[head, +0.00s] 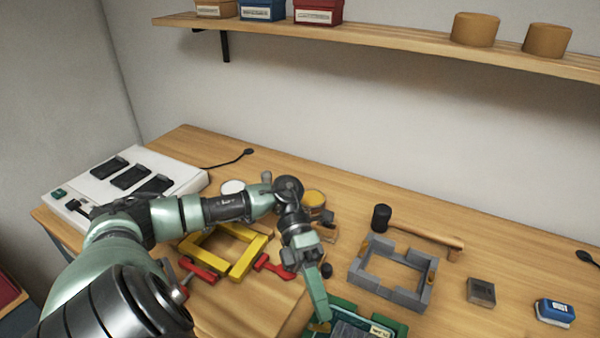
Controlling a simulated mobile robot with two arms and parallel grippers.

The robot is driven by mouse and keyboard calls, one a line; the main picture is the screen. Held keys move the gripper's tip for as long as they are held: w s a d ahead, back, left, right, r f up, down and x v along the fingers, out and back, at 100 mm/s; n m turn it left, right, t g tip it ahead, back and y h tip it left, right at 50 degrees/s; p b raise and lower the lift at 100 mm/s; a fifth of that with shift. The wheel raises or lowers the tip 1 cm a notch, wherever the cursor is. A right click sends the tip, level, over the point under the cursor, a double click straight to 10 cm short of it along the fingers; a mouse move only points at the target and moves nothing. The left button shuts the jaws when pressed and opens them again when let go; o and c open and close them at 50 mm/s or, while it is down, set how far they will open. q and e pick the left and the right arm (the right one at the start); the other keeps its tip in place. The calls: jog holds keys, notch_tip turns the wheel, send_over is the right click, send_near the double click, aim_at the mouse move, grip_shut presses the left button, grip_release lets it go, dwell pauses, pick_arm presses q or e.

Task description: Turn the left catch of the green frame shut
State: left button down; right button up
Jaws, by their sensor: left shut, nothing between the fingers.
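The green frame (395,327) lies on the bench at the bottom edge of the head view, partly cut off. A dark panel with a small pale label (380,331) lies inside it. My left gripper (320,322) is shut and empty, pointing down at the frame's left side. A small tan piece, perhaps the left catch (319,327), shows at the fingertips. I cannot tell whether they touch it or how it is turned. My right gripper is not in view.
A yellow frame (243,264) with red clamps lies left of my gripper. A grey frame (364,277), a mallet (425,236), a grey block (481,291) and a blue-and-white item (555,312) lie to the right. A white device (85,180) stands at the left. A shelf (390,42) hangs above.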

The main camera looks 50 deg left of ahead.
pick_arm(q)
jog(key=shift+w, duration=0.1)
jog(key=shift+d, duration=0.1)
jog(key=shift+s+p, duration=0.4)
jog(key=shift+s, duration=0.45)
jog(key=b+v, duration=0.2)
jog(key=v, duration=0.5)
jog(key=shift+f, duration=0.2)
jog(key=shift+w+a+r, duration=0.2)
jog(key=shift+a+r, duration=0.1)
jog(key=shift+a, duration=0.05)
